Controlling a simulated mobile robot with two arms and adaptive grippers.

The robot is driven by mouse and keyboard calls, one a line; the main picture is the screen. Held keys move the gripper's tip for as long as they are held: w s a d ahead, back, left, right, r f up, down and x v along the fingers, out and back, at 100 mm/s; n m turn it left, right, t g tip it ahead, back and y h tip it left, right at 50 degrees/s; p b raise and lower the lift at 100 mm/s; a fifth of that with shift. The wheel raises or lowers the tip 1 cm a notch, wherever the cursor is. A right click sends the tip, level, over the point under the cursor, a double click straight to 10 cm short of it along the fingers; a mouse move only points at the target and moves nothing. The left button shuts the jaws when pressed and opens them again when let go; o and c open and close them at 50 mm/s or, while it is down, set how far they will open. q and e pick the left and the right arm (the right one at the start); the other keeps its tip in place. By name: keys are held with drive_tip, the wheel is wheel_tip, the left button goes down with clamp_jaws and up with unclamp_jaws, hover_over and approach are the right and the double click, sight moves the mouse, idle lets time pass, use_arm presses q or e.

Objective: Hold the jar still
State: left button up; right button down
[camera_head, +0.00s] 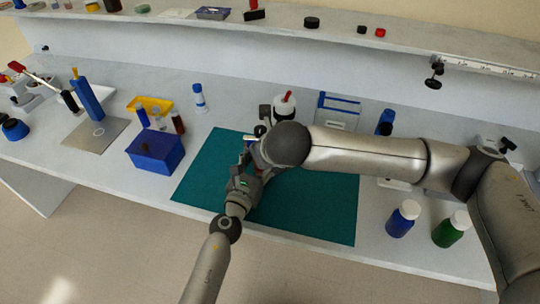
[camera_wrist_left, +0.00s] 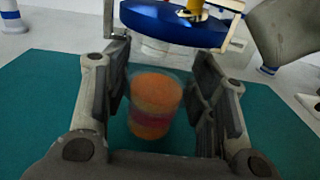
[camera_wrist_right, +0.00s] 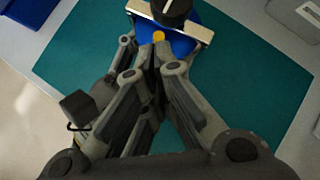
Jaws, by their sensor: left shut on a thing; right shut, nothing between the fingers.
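The jar (camera_wrist_left: 155,105), clear with orange and pink layers inside, stands between my left gripper's fingers (camera_wrist_left: 163,82) in the left wrist view. A broad blue disc (camera_wrist_left: 160,22), seemingly its lid, sits above a clear rim. My left gripper is shut on the jar. In the right wrist view the blue disc (camera_wrist_right: 184,46) carries a pale bar, a dark knob and a small yellow piece. My right gripper (camera_wrist_right: 158,62) is shut and empty, its tips close to the disc; contact is unclear. In the head view my right arm hides most of the jar.
A teal mat (camera_head: 320,215) lies under the work. A blue box (camera_head: 155,150) stands left of it. Blue-bodied (camera_head: 403,219) and green-bodied (camera_head: 451,229) bottles stand at the right front. A white bottle (camera_head: 284,106) stands behind the grippers. The mat's front right is clear.

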drive_tip(key=shift+a+r+h, duration=0.1)
drive_tip(key=shift+a+h, duration=0.1)
drive_tip(key=shift+h, duration=0.3)
drive_tip(key=shift+a+r, duration=0.1)
drive_tip(key=shift+a, duration=0.05)
idle(1.9)
drive_tip(key=shift+r, duration=0.15)
drive_tip(key=shift+r, duration=0.65)
drive_tip(key=s+d+f+v, duration=0.1)
drive_tip(key=d+v, duration=0.1)
drive_tip(key=v, duration=1)
drive_tip(key=shift+s, duration=0.65)
drive_tip(key=shift+f, duration=0.15)
